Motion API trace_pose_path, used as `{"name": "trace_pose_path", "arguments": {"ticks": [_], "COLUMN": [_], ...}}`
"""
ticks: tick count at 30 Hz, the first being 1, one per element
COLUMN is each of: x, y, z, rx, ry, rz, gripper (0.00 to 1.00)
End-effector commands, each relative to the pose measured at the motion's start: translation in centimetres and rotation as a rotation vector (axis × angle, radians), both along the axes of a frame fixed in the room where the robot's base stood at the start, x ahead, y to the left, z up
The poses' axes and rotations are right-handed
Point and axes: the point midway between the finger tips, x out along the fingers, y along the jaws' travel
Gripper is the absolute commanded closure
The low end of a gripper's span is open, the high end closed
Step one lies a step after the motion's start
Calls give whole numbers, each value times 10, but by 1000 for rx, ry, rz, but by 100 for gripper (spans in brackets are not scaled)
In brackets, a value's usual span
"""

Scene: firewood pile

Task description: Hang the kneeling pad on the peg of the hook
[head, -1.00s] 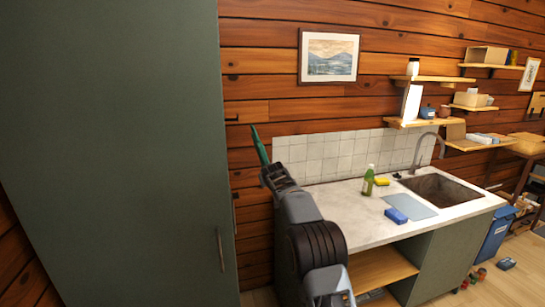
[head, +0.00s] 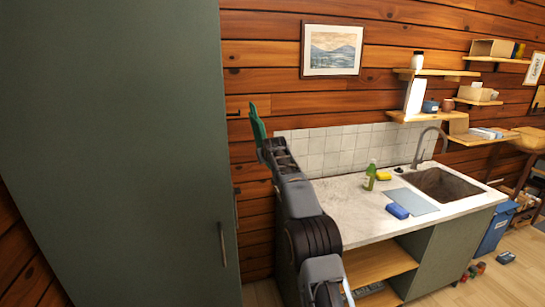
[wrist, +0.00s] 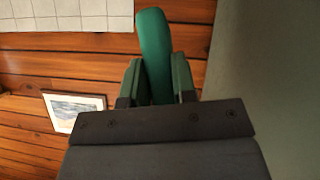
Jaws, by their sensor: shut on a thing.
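The green kneeling pad (head: 257,127) stands nearly upright above my gripper (head: 266,148) in the head view, in front of the wood wall. In the wrist view my gripper (wrist: 157,84) is shut on the pad (wrist: 154,45), with one finger on each side. The pad's free end points away from the gripper. A small dark peg (head: 234,115), seemingly the hook's, shows on the wall close to the tall cabinet's edge, left of the pad. The hook is too small to make out well. The pad looks apart from it, but depth is unclear.
The tall green cabinet (head: 120,140) fills the left side, close to the pad. A counter (head: 350,213) with a sink (head: 443,184) stands to the right, carrying a green bottle (head: 370,175) and a blue sponge (head: 397,211). A framed picture (head: 331,50) hangs above.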

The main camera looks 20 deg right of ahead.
Motion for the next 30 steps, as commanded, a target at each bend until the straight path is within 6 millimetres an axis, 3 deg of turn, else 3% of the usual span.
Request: {"name": "trace_pose_path", "arguments": {"ticks": [30], "x": [0], "y": [63], "z": [-8], "rx": [0], "ry": [-2], "rz": [0], "gripper": [100]}}
